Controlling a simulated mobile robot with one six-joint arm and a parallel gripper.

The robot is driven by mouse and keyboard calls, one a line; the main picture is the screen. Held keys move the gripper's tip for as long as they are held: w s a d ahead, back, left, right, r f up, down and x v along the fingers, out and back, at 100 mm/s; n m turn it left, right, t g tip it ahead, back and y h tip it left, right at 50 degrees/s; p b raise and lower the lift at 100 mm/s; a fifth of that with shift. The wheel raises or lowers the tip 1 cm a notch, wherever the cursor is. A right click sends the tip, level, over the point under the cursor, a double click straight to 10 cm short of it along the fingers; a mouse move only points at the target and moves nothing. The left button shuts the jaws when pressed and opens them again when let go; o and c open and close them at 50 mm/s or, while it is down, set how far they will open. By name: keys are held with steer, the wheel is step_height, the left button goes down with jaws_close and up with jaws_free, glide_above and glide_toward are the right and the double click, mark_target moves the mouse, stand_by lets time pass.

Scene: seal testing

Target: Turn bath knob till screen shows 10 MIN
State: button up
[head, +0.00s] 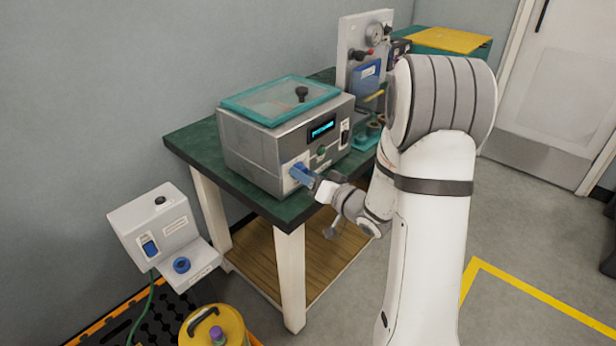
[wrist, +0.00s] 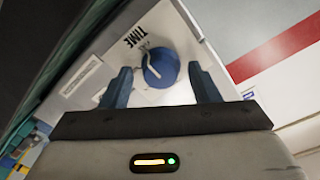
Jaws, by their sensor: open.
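The bath (head: 262,150) is a grey metal box with a teal-rimmed clear lid, standing on the green table. Its small screen (head: 321,128) is lit with cyan characters too small to read. The blue bath knob (wrist: 161,68) has a pale pointer line and sits on a white panel by the printed word TIME. My gripper (wrist: 164,87) has its two blue fingers apart, one on each side of the knob, with a gap showing on both sides.
The green-topped table (head: 190,143) has an open front edge near my arm. A gauge panel (head: 362,50) stands behind the bath. At lower left are a white device (head: 150,222) and a yellow canister (head: 220,328).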

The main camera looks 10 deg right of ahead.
steer(key=v, duration=0.8)
steer(key=shift+w, duration=0.1)
